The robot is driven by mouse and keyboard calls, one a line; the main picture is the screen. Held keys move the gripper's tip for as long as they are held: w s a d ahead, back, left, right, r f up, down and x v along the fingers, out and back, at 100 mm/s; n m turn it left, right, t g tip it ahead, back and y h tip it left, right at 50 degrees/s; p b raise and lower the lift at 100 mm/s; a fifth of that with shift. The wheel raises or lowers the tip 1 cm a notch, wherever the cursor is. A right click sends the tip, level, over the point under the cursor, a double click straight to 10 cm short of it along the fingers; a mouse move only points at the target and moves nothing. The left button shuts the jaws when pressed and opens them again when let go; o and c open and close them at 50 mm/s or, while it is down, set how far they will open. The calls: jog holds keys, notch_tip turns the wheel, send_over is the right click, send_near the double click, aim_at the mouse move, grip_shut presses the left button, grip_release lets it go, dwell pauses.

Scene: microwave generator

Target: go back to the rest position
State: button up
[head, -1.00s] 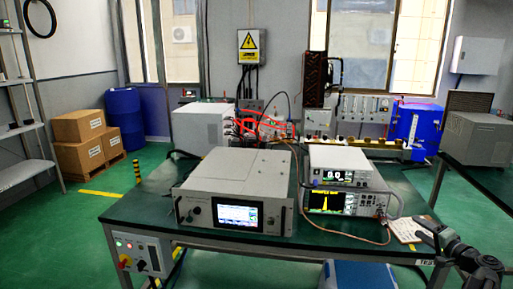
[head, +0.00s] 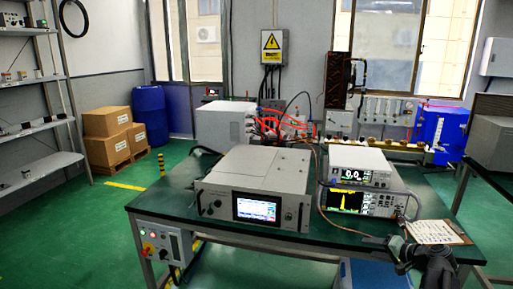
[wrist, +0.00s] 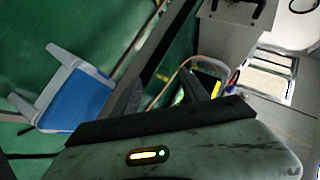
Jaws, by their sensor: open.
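My gripper (head: 378,241) is at the lower right of the head view, by the table's front edge and left of the clipboard. It is small and dark there. The dark green table (head: 260,249) carries a wide grey generator unit (head: 255,192) with a lit screen. Two stacked instruments (head: 357,187) stand to its right, left of my arm.
A clipboard with paper (head: 433,232) lies at the table's right end. A blue-topped stool (wrist: 75,95) stands on the floor below. A control box with buttons (head: 163,245) hangs at the front left corner. Green floor (head: 70,235) is clear at left.

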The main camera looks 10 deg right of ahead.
jog(key=a+f+n+g, duration=0.3)
jog(key=a+f+g, duration=0.15)
jog(key=a, duration=1.05)
jog(key=s+a+f+n+g+h, duration=0.2)
jog(key=s+a+f+n+g, duration=0.15)
jog(key=a, duration=0.65)
jog(key=s+a+f+n+g+h, duration=0.25)
jog(key=s+a+f, duration=0.2)
jog(key=a, duration=0.55)
notch_tip(320, 180, up, 16)
jog(key=p, duration=1.5)
jog(key=shift+s+d+g+p, duration=0.25)
jog(key=shift+s+g+p, duration=0.05)
jog(key=shift+g, duration=0.15)
